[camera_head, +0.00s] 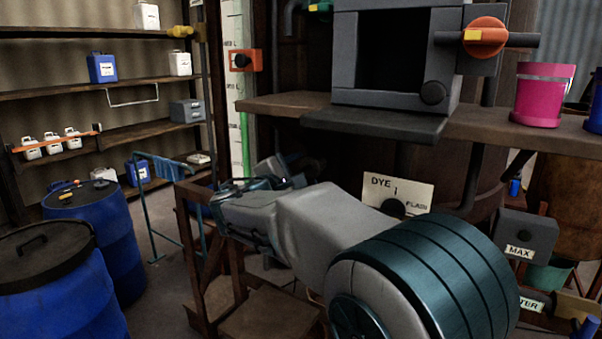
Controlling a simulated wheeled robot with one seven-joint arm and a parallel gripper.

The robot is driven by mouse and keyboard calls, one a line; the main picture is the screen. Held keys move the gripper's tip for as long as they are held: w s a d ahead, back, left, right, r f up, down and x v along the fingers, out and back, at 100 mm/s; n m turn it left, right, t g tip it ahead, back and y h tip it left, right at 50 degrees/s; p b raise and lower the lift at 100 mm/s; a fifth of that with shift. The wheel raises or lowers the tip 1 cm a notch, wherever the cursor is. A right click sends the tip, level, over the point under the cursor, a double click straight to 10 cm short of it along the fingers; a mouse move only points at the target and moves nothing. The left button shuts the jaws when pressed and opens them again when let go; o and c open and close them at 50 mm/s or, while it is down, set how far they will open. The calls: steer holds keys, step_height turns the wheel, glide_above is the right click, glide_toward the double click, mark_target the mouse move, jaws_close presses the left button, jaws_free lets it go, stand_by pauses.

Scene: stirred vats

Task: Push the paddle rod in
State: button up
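I cannot tell for certain which part is the paddle rod. A dark horizontal bar (522,40) runs behind a round orange piece with a yellow mark (485,36) at the upper right. A black knob (242,60) sticks out of an orange plate at the upper left of the vat area. Another black knob (393,208) shows partly below the DYE label (385,189), with my arm in front of it. My arm reaches from the lower right toward the middle left. Its far end near the wooden frame is partly hidden by its own links, and I cannot make out the fingertips.
A grey open-fronted box (345,60) stands over a brown shelf (283,104). A pink bucket (543,95) stands on its right part. A MAX box (524,237) is at right. Blue drums (45,285) and shelving (95,93) are at left. A wooden frame (196,262) stands below my arm.

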steer(key=shift+s+a+f, duration=0.1)
steer(key=shift+s+a, duration=0.2)
steer(key=shift+s, duration=0.1)
steer(key=b+v, duration=0.3)
steer(key=v, duration=0.9)
steer(key=shift+s+b, duration=0.3)
steer(key=shift+s, duration=0.1)
steer(key=shift+a, duration=0.1)
steer(key=s+d+f+m+g+y, duration=0.1)
steer(key=s+d+f+m+g, duration=0.2)
steer(key=d+f, duration=0.5)
steer(key=s+d+f+m+g, duration=0.2)
steer(key=d+f+m+g, duration=0.3)
steer(key=d, duration=0.7)
steer(key=s+d+f+m+g+y, duration=0.2)
steer(key=s+f+m+y, duration=0.2)
steer(key=s, duration=0.4)
steer(key=s+d+f+m+g+y, duration=0.2)
steer(key=s+d+f+m+y, duration=0.1)
steer(key=s+f+m, duration=0.4)
steer(key=shift+s+d+f+g+y, duration=0.2)
steer(key=shift+s+f+g+y, duration=0.2)
steer(key=shift+f, duration=0.4)
